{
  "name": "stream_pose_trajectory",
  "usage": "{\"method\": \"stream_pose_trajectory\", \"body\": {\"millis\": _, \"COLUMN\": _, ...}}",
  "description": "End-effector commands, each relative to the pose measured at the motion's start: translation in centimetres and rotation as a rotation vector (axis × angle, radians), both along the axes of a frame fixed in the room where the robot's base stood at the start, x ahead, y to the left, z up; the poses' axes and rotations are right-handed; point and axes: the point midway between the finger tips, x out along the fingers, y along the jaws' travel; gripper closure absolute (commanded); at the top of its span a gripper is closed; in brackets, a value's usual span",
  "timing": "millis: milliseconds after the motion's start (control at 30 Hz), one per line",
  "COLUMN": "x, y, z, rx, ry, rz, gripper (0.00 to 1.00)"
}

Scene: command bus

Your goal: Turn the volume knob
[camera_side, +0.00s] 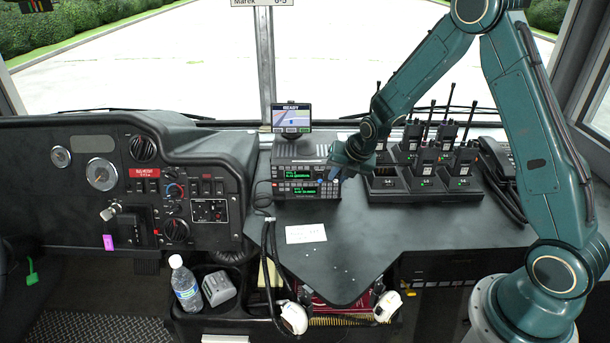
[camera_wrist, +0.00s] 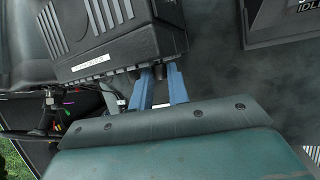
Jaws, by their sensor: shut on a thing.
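The radio (camera_side: 288,161) is a dark stacked unit with two green displays on the dashboard. Its dark casing fills the upper left of the wrist view (camera_wrist: 125,50). My gripper (camera_side: 336,172) is at the right end of the radio's front. Its two blue fingers show in the wrist view (camera_wrist: 159,78), with their tips at the radio's front edge. They are shut on a small knob there, which the fingers mostly hide. I cannot read its label or its angle.
A charger rack (camera_side: 425,190) with several handheld radios stands close to the right of my gripper. Cables hang at the left.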

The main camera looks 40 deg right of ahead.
Motion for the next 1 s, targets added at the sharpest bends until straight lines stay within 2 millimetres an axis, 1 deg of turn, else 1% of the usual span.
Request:
{"method": "stream_pose_trajectory", "body": {"millis": 400, "x": -0.54, "y": -0.63, "z": -0.31, "rx": 0.186, "ry": -0.184, "rz": -0.007, "gripper": 1.00}}
{"method": "stream_pose_trajectory", "body": {"millis": 1000, "x": -0.97, "y": -1.03, "z": -0.97, "rx": 0.441, "ry": -0.440, "rz": -0.007, "gripper": 1.00}}
